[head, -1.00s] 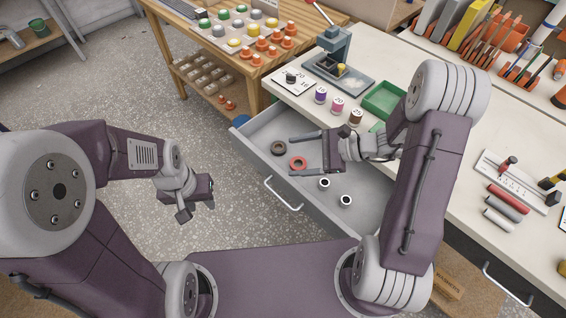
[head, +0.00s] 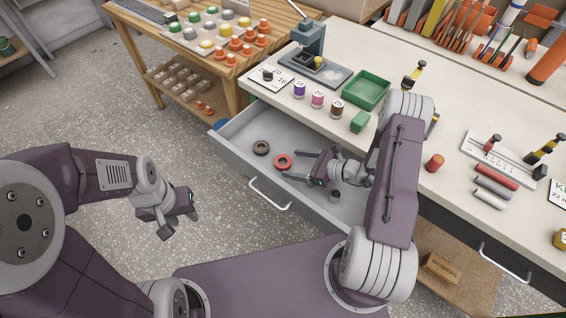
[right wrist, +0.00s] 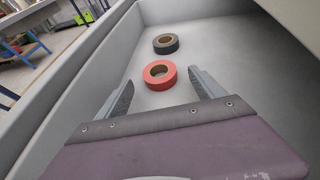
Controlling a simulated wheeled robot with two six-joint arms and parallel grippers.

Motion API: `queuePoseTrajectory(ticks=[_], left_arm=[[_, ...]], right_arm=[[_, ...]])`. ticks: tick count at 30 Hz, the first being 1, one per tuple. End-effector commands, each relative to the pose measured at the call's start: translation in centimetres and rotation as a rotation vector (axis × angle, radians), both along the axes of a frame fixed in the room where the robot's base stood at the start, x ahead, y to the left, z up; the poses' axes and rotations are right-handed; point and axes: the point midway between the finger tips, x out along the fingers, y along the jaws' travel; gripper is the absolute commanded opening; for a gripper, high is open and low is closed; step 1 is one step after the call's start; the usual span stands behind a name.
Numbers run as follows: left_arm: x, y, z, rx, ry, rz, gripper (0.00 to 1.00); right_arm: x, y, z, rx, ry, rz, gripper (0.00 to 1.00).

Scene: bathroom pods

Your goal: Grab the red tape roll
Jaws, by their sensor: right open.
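The red tape roll (head: 283,161) lies flat in the open grey drawer (head: 232,150), beside a dark tape roll (head: 261,148). My right gripper (head: 291,165) is open and empty, low in the drawer, with its fingers pointing at the red roll. In the right wrist view the red tape roll (right wrist: 160,76) sits centred at the fingertips, its near edge close to the gap between them. The dark roll (right wrist: 166,44) lies just behind it. My left gripper (head: 179,216) hangs over the floor, away from the drawer, and its jaws are not clear.
Another small roll (head: 335,195) lies in the drawer beside my right gripper. The drawer walls surround the rolls. The white worktop (head: 410,160) above holds small spools, a green tray (head: 366,90) and tools. A wooden table (head: 190,75) stands at the back left.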

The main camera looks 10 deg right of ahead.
Motion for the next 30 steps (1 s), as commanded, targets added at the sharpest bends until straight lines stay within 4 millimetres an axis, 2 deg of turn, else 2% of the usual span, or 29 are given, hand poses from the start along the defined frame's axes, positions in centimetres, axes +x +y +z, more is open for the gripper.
queuePoseTrajectory(ticks=[1,4,12,14,19,20,26,30], left_arm=[[0.0,0.0,0.0,0.0,0.0,0.0,0.36],[0.0,0.0,-0.1,0.0,0.0,0.0,0.36],[0.0,0.0,-0.2,0.0,0.0,0.0,0.36],[0.0,0.0,-0.2,0.0,0.0,0.0,0.36],[0.0,0.0,-0.2,0.0,0.0,0.0,0.36],[0.0,0.0,-0.2,0.0,0.0,0.0,0.36],[0.0,0.0,-0.2,0.0,0.0,0.0,0.36],[0.0,0.0,0.0,0.0,0.0,0.0,0.36]], right_arm=[[0.4,1.0,-0.4,0.001,0.001,0.006,0.79],[1.3,2.0,-1.0,0.0,0.0,0.004,0.79],[1.7,2.3,-1.2,-0.001,0.002,0.001,0.79],[1.7,2.3,-1.3,-0.001,0.002,0.001,0.65],[1.7,2.3,-1.3,-0.002,0.002,0.001,0.17],[1.7,2.3,-1.3,-0.002,0.002,0.001,0.14],[1.6,2.3,-1.3,-0.003,0.003,0.001,0.13],[1.7,2.3,-0.5,-0.004,0.001,0.002,0.13]])
